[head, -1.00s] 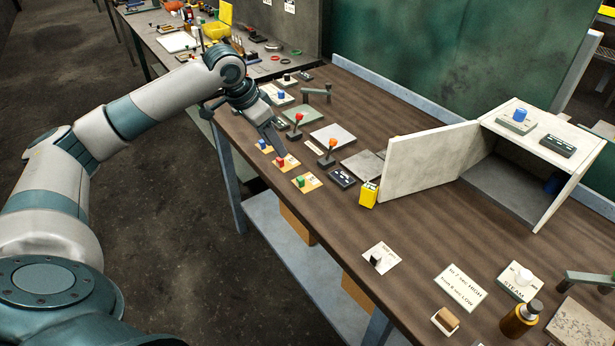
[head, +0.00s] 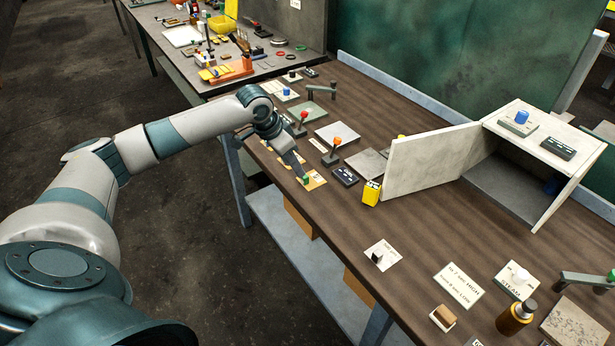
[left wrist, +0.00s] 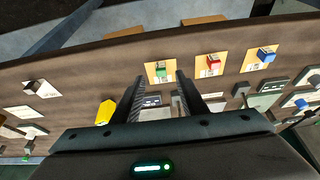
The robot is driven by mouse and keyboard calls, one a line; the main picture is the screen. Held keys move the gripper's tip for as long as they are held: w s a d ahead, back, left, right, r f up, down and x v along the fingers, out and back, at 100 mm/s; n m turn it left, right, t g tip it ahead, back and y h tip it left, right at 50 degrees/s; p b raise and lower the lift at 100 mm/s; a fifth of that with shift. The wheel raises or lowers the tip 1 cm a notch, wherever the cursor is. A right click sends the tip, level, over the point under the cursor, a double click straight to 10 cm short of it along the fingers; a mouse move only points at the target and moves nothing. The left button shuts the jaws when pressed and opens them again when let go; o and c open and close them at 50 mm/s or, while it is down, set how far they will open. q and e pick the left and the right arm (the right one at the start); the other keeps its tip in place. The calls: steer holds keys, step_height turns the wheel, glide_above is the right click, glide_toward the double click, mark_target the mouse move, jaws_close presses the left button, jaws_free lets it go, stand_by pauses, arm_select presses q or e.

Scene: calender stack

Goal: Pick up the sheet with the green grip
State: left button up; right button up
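The sheet with the green grip is a small orange-tan card (head: 317,179) near the table's front edge; its green block (head: 306,180) stands on top. In the left wrist view the card (left wrist: 151,78) and the green grip (left wrist: 160,70) show between the fingertips. My left gripper (head: 301,176) points down at this sheet. Its two fingers (left wrist: 160,78) are apart with no object visibly clamped; I cannot tell whether they are level with the grip. In the left wrist view, sheets with a red grip (left wrist: 213,63) and a blue grip (left wrist: 265,54) lie to the right. My right gripper is not in view.
A yellow block (head: 371,192) and a dark labelled box (head: 345,176) stand right of the green-grip sheet. Levers with red (head: 304,116) and orange (head: 337,141) knobs rise behind it. A pale open cabinet (head: 516,190) stands farther right.

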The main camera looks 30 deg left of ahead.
mark_target(302, 180)
arm_select(q)
steer(key=shift+x, duration=1.05)
steer(key=shift+w+d+f+p, duration=0.1)
steer(key=shift+w+f+p, duration=0.05)
steer(key=shift+f+p, duration=0.4)
steer(key=p+x, duration=0.1)
steer(key=x, duration=0.1)
steer(key=shift+w+f+p, duration=0.15)
steer(key=shift+f+p, duration=0.25)
steer(key=shift+w+f, duration=0.2)
steer(key=shift+f, duration=0.4)
jaws_close()
